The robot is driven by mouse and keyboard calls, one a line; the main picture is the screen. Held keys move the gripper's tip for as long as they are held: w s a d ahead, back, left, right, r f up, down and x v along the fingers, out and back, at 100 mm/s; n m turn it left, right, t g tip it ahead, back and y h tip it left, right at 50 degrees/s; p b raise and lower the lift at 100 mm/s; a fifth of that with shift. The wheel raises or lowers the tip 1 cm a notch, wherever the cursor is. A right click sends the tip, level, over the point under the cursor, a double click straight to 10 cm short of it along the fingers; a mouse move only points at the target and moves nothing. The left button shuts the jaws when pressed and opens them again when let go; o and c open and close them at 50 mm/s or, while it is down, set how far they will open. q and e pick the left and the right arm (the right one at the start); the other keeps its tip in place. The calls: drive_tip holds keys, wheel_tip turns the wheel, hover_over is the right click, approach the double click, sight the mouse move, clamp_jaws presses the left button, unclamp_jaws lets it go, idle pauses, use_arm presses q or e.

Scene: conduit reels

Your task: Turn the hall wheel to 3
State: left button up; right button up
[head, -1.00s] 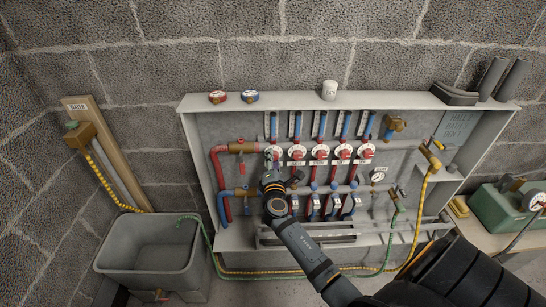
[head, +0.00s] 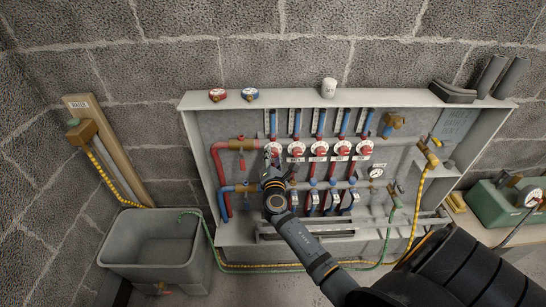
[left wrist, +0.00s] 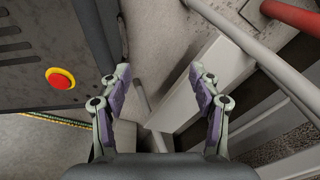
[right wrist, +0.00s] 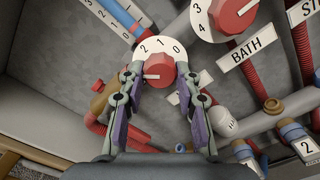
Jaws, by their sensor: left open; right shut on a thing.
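The leftmost wheel in the row has a red knob (right wrist: 160,68) on a white dial (right wrist: 159,44) showing 2, 1 and 0. Its name label is mostly hidden, so I cannot read whether it says hall. My right gripper (right wrist: 163,80) is shut on this knob, one finger on each side. The knob's white mark points left, past the 2, toward a part of the dial covered by the left finger. My left gripper (left wrist: 160,85) is open and empty, seen in the left wrist view.
The wheel labelled BATH (right wrist: 234,12) sits close at the right, its mark near the 3. More red wheels (head: 342,148) follow along the manifold. Pipes (right wrist: 268,112) and lower valves lie just below. A red button (left wrist: 60,78) shows beside the left gripper.

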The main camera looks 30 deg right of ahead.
drive_tip(key=shift+f, duration=0.1)
drive_tip(key=o, duration=1.2)
drive_tip(key=shift+c, duration=0.2)
drive_tip(key=v, duration=1.2)
